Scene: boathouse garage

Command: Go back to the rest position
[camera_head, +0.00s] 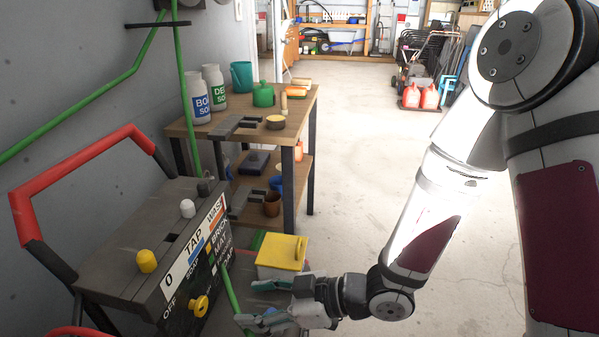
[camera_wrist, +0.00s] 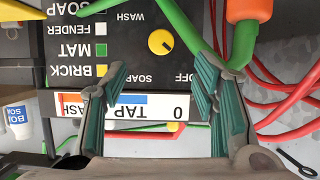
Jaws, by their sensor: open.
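My gripper (camera_head: 246,302) is at the lower middle of the head view, low in front of the washer unit (camera_head: 130,250), with its fingers pointing left. In the wrist view my gripper (camera_wrist: 160,78) has its teal-padded fingers spread apart, with nothing held between them. The unit's black panel with upside-down labels (camera_wrist: 115,40) and its yellow dial (camera_wrist: 162,42) fill the view beyond the fingers. The dial also shows on the unit's front (camera_head: 199,306) in the head view. My arm reaches down from the upper right.
A green hose (camera_head: 229,290) hangs beside the unit, close to my fingers. A yellow-lidded box (camera_head: 281,251) stands just behind my gripper. A wooden shelf table (camera_head: 252,135) holds bottles and tools. Red hoses (camera_wrist: 280,85) lie near the right finger. The concrete floor (camera_head: 350,130) beyond is open.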

